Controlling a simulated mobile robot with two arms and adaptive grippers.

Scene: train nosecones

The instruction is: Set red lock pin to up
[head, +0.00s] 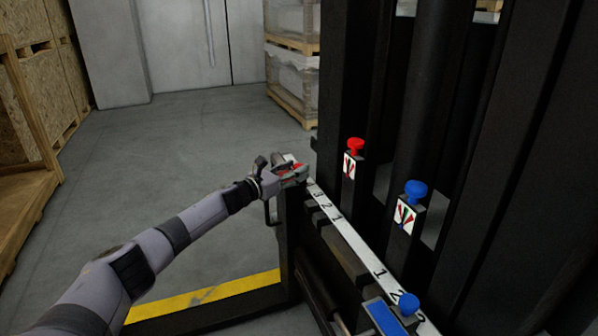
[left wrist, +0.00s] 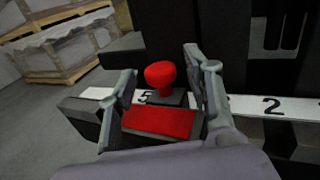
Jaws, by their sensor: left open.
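A red knob-topped pin (left wrist: 160,75) stands upright beside a red plate (left wrist: 160,122) on the numbered white rail (left wrist: 245,104) in the left wrist view. My left gripper (left wrist: 160,70) is open, with one finger on each side of this red pin; I cannot tell whether they touch it. In the head view, my left gripper (head: 293,169) is at the far end of the rail and mostly hides the pin; some red shows there. Another red knob (head: 355,146) stands on a black post above a white label with red marks. My right gripper is out of view.
A blue knob (head: 415,190) stands on a second post. A lower blue knob (head: 408,303) and blue plate (head: 383,318) are at the rail's near end. Black uprights fill the right side. The grey floor (head: 190,130) left of the rail is clear.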

